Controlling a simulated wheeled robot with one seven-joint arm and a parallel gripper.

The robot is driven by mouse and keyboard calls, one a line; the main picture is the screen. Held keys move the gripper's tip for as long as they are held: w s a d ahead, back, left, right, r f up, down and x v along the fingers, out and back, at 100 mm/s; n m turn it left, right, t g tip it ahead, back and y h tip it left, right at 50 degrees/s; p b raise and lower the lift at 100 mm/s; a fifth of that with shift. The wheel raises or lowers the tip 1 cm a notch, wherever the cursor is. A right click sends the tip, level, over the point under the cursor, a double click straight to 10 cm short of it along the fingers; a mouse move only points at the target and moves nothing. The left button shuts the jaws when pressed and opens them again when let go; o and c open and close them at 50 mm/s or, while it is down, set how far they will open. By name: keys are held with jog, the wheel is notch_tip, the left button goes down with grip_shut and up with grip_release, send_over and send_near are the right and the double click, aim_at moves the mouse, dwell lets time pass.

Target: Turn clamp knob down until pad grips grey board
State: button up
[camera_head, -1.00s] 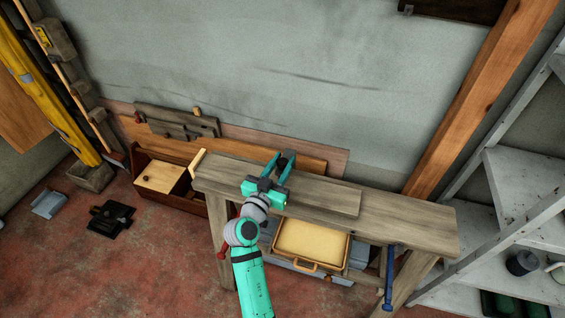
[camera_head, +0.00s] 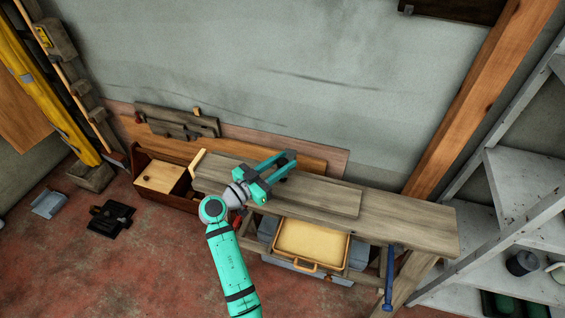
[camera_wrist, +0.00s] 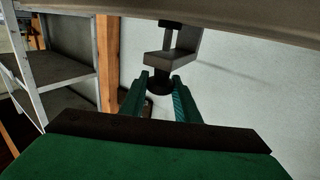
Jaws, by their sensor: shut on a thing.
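The grey board (camera_head: 320,197) lies along the workbench top (camera_head: 415,225). My gripper (camera_head: 283,163) is over the back edge of the board, toward its left part, with its fingers slanting to the upper right. In the wrist view, my gripper (camera_wrist: 160,84) is shut on the dark round clamp knob (camera_wrist: 159,88), one finger on each side. The dark clamp frame (camera_wrist: 168,57) shows just past the knob, against a long grey-brown surface at the top of the picture. The clamp pad is hidden, so I cannot tell whether it touches the board.
A blue-handled tool (camera_head: 388,275) hangs at the bench's right. A wooden box (camera_head: 160,175) stands left. A wooden post (camera_head: 480,90) and white shelves (camera_head: 520,180) stand right.

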jog(key=shift+f, duration=0.2)
jog(key=o, duration=1.1)
jog(key=shift+c, duration=0.2)
jog(key=shift+r, duration=0.1)
jog(key=v, duration=1)
jog(key=shift+s+a, duration=0.25)
